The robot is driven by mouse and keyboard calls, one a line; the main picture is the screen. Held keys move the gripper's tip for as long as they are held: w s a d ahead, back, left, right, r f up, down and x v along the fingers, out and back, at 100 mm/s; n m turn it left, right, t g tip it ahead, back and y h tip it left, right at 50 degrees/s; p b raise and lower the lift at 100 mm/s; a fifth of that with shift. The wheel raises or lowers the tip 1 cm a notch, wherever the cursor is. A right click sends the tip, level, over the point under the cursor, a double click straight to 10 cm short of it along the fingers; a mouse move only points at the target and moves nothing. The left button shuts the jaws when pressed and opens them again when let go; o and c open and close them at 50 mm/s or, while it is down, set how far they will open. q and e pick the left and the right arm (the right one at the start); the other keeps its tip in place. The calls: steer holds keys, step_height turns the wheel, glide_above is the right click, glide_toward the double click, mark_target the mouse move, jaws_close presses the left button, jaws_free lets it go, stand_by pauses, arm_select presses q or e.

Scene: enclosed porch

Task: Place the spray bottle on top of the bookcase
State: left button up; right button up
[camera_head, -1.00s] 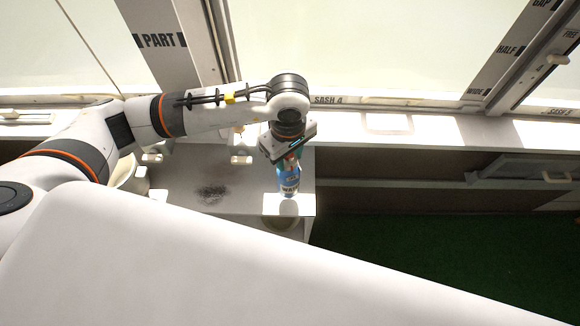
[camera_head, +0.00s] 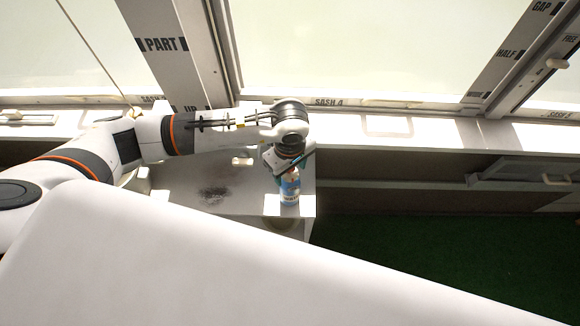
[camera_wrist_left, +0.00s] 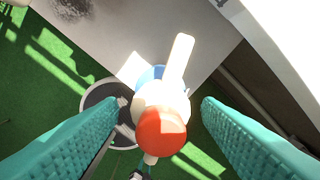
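The spray bottle (camera_head: 290,190) has a blue and white body; it is upright or nearly so at the front right corner of a low white-grey top (camera_head: 235,203). I cannot tell whether its base touches that top. In the left wrist view, its white head and red part (camera_wrist_left: 162,132) show from above. My left gripper (camera_head: 284,163) is over the bottle's upper part. Its teal fingers (camera_wrist_left: 164,106) are spread on either side of the bottle, with a visible gap at each side. My right gripper is not in view. No surface is labelled as the bookcase.
A dark speckled patch (camera_head: 213,195) lies on the low top. A window sill (camera_head: 390,128) runs behind, with sash frames above. A dark round thing with a grey rim (camera_wrist_left: 97,98) shows beside the bottle. Green floor (camera_head: 420,250) is open at right.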

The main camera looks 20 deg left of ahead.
arm_select(q)
steer(key=shift+r, duration=0.5)
step_height(320, 180, up, 11)
steer(key=b, duration=0.2)
steer(key=shift+r+b, duration=0.15)
steer(key=shift+b, duration=0.25)
